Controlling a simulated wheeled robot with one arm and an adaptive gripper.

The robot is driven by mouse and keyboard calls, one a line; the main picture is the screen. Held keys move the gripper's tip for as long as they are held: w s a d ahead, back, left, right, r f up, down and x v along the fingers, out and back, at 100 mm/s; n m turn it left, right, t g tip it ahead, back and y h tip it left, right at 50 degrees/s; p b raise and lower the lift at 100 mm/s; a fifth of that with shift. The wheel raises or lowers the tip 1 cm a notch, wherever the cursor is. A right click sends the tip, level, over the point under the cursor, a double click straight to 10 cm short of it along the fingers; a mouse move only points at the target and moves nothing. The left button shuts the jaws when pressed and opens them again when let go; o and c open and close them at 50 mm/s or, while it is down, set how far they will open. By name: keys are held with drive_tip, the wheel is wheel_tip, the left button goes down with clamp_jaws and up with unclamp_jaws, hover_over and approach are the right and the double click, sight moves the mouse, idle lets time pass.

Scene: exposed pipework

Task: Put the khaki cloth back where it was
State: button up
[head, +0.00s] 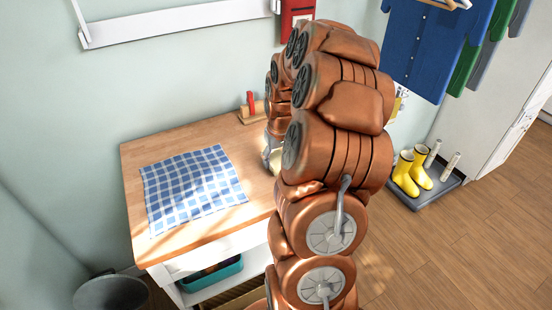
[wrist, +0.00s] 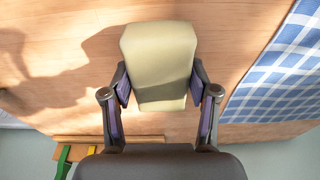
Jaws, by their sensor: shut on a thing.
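My gripper (wrist: 160,88) is shut on the khaki cloth (wrist: 160,50), with a finger on either side of it. The cloth looks like a thick, smooth folded pad with rounded edges. Below it in the wrist view is the wooden tabletop (wrist: 50,50), with shadows to the left. In the head view, only a pale bit of the cloth (head: 274,160) shows beside my copper-coloured arm, over the right part of the table (head: 135,165). My arm hides most of the gripper there. I cannot tell whether the cloth touches the table.
A blue checked cloth (head: 192,187) lies flat on the left of the tabletop. A wooden holder with red and green pieces (wrist: 75,152) stands at the table's back edge. Below are a teal bin (head: 212,275) and a dark bucket (head: 110,293). Yellow boots (head: 411,172) stand right.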

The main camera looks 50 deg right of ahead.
sight(278, 160)
drive_tip(key=shift+f, duration=0.65)
drive_tip(key=shift+f, duration=0.2)
drive_tip(key=o, duration=1)
drive_tip(key=shift+r, duration=0.1)
drive_tip(key=r+b, duration=0.1)
drive_tip(key=r, duration=0.2)
drive_tip(key=s+r+b, duration=0.1)
drive_tip(key=r, duration=0.6)
drive_tip(key=shift+s+a+r+b, duration=0.15)
drive_tip(key=shift+a+r+b, duration=0.05)
drive_tip(key=shift+r+b, duration=0.2)
drive_tip(key=shift+s+a+r, duration=0.15)
drive_tip(key=shift+r, duration=0.5)
